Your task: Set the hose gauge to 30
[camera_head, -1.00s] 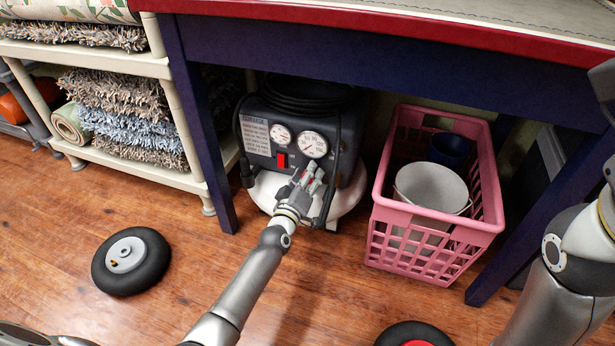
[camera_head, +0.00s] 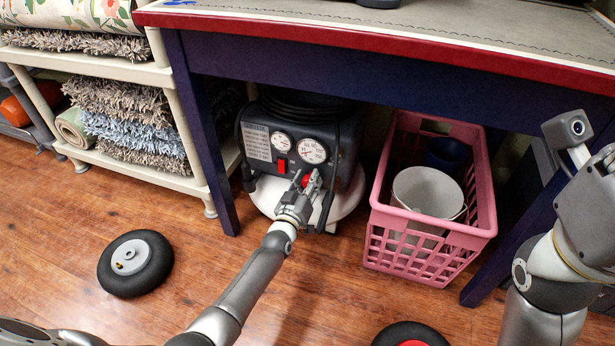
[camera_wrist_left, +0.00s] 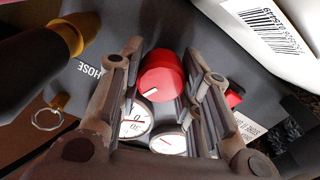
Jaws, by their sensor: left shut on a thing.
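The dark compressor (camera_head: 345,140) stands under the workbench. Two white round gauges are on its front: a small one (camera_head: 281,140) and a larger one (camera_head: 311,151). Their readings are too small to make out here. My left gripper (camera_head: 307,184) is at a red knob (camera_head: 306,180) below the larger gauge. In the left wrist view the red knob (camera_wrist_left: 161,76), with a white pointer mark, sits between the fingers, shut on it. One gauge (camera_wrist_left: 135,120) there shows 0, 30 and a red needle; the other gauge (camera_wrist_left: 168,143) is partly hidden. My right gripper is out of frame.
A red switch (camera_head: 282,166) is on the compressor's front. A pink crate (camera_head: 430,225) with buckets stands right of it, and a blue table leg (camera_head: 207,150) left. A wheel (camera_head: 135,262) lies on the floor. A brass hose fitting (camera_wrist_left: 67,35) is beside my left gripper.

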